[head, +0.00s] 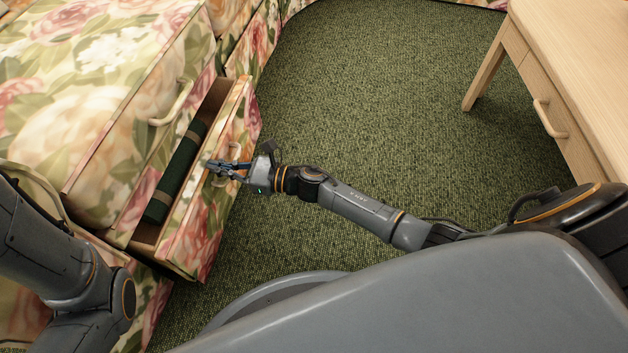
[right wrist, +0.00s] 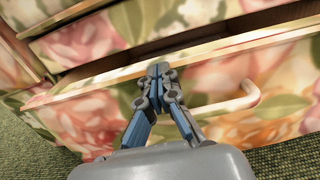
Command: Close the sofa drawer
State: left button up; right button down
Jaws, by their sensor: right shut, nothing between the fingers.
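The sofa drawer (head: 205,215) is pulled part way out of the floral sofa (head: 110,120). Its front has a flower pattern and a pale curved handle. A dark green rolled item (head: 178,172) with tan bands lies inside. My right gripper (head: 212,165) is shut and empty at the top of the drawer front, beside the handle. In the right wrist view the shut fingertips (right wrist: 158,72) are against or just in front of the drawer front, left of the handle (right wrist: 235,103); I cannot tell if they touch. My left gripper is out of view; only my left arm shows.
A second pale handle (head: 176,106) is on the sofa panel above the drawer. A light wooden desk (head: 570,60) with a drawer stands at the right. The green carpet (head: 370,90) between sofa and desk is clear.

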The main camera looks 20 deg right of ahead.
aim_at(201, 162)
jog(key=shift+b+x, duration=0.6)
jog(key=shift+x, duration=1.65)
